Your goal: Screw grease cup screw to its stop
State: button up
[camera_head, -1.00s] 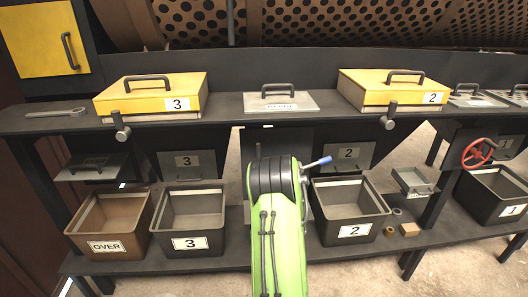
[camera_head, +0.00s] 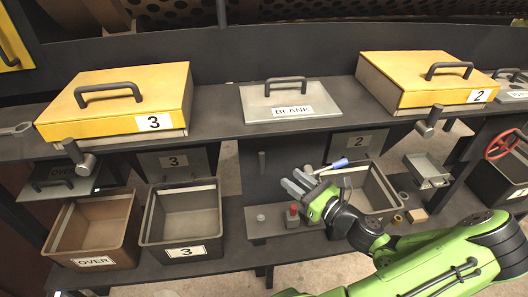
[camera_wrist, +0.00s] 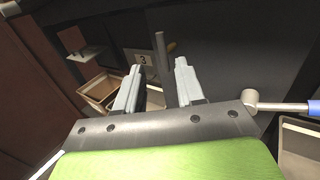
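My gripper (camera_head: 297,183) is open and empty in front of the dark panel below the BLANK lid. Its two fingers stand apart in the wrist view (camera_wrist: 158,68). I cannot tell for certain which part is the grease cup screw. A lever with a blue grip (camera_head: 338,163) is just behind and right of the fingers; in the wrist view its round hub (camera_wrist: 250,98) is right of the gripper. No contact with either is clear.
Below my gripper, a small ledge bears a red knob (camera_head: 293,210) and a pale round knob (camera_head: 261,217). Bins OVER (camera_head: 92,262) and 3 (camera_head: 183,251) are left; another bin (camera_head: 396,205) is right, partly behind my arm. Yellow boxes (camera_head: 116,95) line the upper shelf.

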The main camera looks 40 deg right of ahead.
aim_at(262, 161)
jog(key=w, duration=1.3)
jog(key=shift+w+d+f+b, duration=0.2)
jog(key=shift+w+b, duration=0.05)
jog(key=shift+b, duration=0.05)
grip_shut()
